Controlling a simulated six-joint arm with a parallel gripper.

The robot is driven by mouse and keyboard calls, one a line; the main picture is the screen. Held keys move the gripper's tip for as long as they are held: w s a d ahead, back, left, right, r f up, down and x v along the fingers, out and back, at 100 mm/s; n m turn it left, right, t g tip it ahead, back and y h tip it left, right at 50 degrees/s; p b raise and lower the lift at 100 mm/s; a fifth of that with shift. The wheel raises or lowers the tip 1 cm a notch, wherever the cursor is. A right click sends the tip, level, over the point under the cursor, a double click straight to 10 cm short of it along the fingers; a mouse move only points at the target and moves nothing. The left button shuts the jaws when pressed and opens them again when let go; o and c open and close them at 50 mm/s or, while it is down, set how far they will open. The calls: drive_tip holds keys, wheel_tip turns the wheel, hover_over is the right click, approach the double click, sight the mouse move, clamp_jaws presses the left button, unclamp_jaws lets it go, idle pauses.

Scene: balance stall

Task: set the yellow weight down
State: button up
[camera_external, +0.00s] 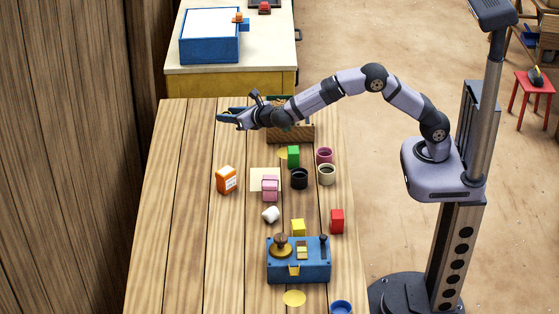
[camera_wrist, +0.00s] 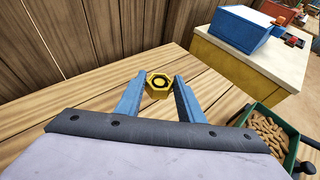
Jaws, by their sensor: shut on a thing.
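The yellow weight (camera_wrist: 159,85) is hexagonal with a dark ring on its top. In the wrist view it sits between the two blue fingers of my gripper (camera_wrist: 159,84), which is shut on it. In the external view my gripper (camera_external: 230,115) reaches left over the far part of the wooden table (camera_external: 190,200), and I cannot make out the weight there. Bare planks lie around the weight in the wrist view. I cannot tell how high it is above them.
A crate with brown pieces (camera_wrist: 268,130) stands right of my gripper. An orange box (camera_external: 226,179), pink blocks (camera_external: 270,188), a green block (camera_external: 293,156) and cups stand nearer. A blue device (camera_external: 300,265) is at the front. The table's far left is clear.

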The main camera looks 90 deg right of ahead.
wheel_tip(320, 180, up, 9)
drive_tip(key=p, duration=0.7)
drive_tip(key=shift+f, duration=0.1)
drive_tip(key=shift+f, duration=0.1)
drive_tip(key=n+t+y+b, duration=0.4)
drive_tip(key=n+y+b, duration=0.5)
drive_tip(key=b, duration=0.3)
hover_over(231, 231)
wheel_tip(231, 231, down, 12)
drive_tip(key=shift+a+f, duration=0.1)
drive_tip(key=shift+f, duration=4.9)
drive_tip(key=shift+f+b, duration=0.65)
drive_tip(key=shift+b, duration=0.45)
